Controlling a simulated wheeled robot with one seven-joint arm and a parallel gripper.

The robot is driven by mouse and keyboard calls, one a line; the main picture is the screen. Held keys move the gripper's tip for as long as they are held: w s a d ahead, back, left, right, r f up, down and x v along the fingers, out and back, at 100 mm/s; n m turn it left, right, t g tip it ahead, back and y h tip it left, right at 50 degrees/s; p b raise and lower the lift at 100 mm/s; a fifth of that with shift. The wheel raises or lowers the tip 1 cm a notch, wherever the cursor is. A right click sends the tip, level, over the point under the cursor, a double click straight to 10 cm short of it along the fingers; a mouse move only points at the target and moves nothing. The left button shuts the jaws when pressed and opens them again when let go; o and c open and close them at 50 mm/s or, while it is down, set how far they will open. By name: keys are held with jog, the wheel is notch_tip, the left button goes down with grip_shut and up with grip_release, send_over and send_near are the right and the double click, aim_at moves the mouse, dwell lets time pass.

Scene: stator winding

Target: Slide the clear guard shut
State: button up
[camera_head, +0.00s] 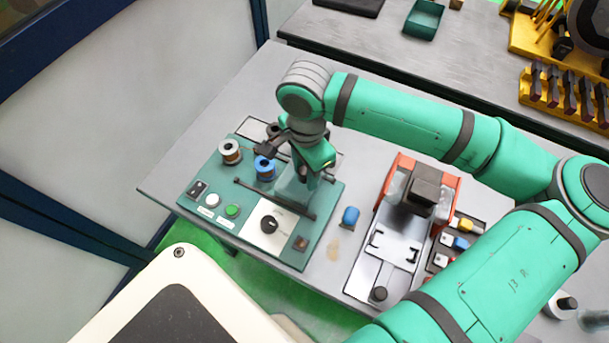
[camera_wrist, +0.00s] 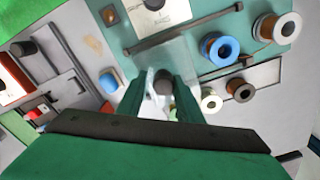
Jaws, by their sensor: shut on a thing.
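The clear guard (camera_head: 293,190) is a see-through panel on the teal winding machine (camera_head: 328,203), between two dark rails. In the wrist view the guard (camera_wrist: 178,55) shows as a pale sheet between the rails. My gripper (camera_head: 308,168) is over the guard's far part. In the wrist view my gripper (camera_wrist: 162,92) has its two green fingers on either side of a grey round knob (camera_wrist: 163,82), shut on it. My gripper hides part of the guard in the head view, so how far it covers the opening is unclear.
A blue spool (camera_head: 264,168) and a copper spool (camera_head: 229,151) stand left of the guard. A dial (camera_head: 268,224) and push buttons (camera_head: 232,211) are on the front panel. A grey fixture with orange sides (camera_head: 449,187) stands to the right, with a blue part (camera_head: 350,216) between.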

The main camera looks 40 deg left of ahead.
jog(key=shift+a+f, duration=0.1)
jog(key=shift+f, duration=0.1)
jog(key=shift+s+a, duration=0.3)
jog(key=shift+a, duration=1.25)
jog(key=shift+s+a, duration=0.35)
jog(key=shift+a, duration=1.15)
jog(key=shift+s+a, duration=0.3)
jog(key=shift+a, duration=1.25)
jog(key=o, duration=0.6)
jog(key=shift+a, duration=0.1)
jog(key=shift+c, duration=0.2)
jog(key=shift+s, duration=0.1)
notch_tip(320, 180, up, 6)
jog(key=shift+r, duration=0.1)
